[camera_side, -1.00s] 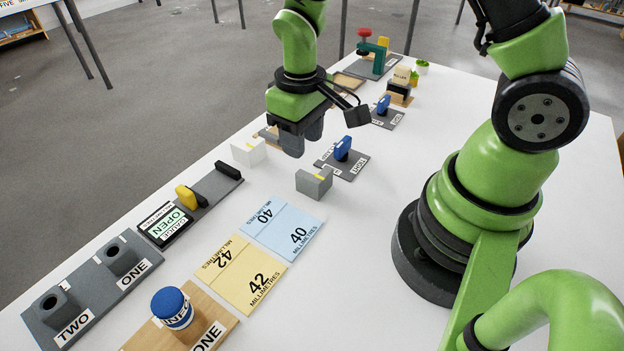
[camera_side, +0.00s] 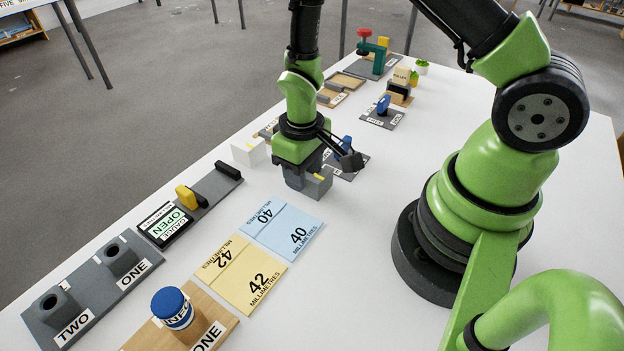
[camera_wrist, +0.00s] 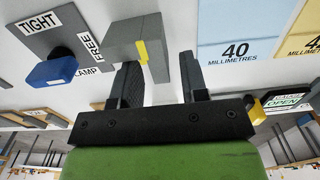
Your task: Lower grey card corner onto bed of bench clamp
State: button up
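The grey card corner (camera_side: 321,184), an angled block with a yellow mark, stands upright on the white table, partly hidden by my gripper (camera_side: 301,187). In the wrist view the grey card corner (camera_wrist: 124,42) lies ahead of my gripper (camera_wrist: 160,64). The fingers are apart, and one wall of the corner shows in line with the gap between them. I cannot tell whether either finger touches it. What looks like the bench clamp (camera_side: 374,54), a teal frame with a red knob and a yellow piece, stands on a grey plate at the far end of the table.
A white corner block (camera_side: 248,152) stands just left of my gripper. A blue knob (camera_wrist: 51,71) on a plate marked TIGHT, FREE and CLAMP is close by. Blue (camera_side: 284,229) and yellow (camera_side: 241,273) cards lie flat in front. Wooden trays and a second blue knob (camera_side: 383,105) lie farther back.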

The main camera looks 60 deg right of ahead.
jog(key=c, duration=0.7)
jog(key=shift+o, duration=0.2)
jog(key=shift+r, duration=2.75)
jog(key=shift+r, duration=0.1)
jog(key=shift+r, duration=0.35)
jog(key=w+d+r, duration=0.2)
jog(key=w+d, duration=0.3)
jog(key=w, duration=0.3)
jog(key=w+d+r, duration=0.2)
jog(key=w+d, duration=0.3)
jog(key=w, duration=0.3)
jog(key=shift+s+a+f, duration=0.1)
jog(key=shift+f, duration=2.3)
jog(key=shift+s+a+f, duration=0.1)
jog(key=shift+f, duration=2.25)
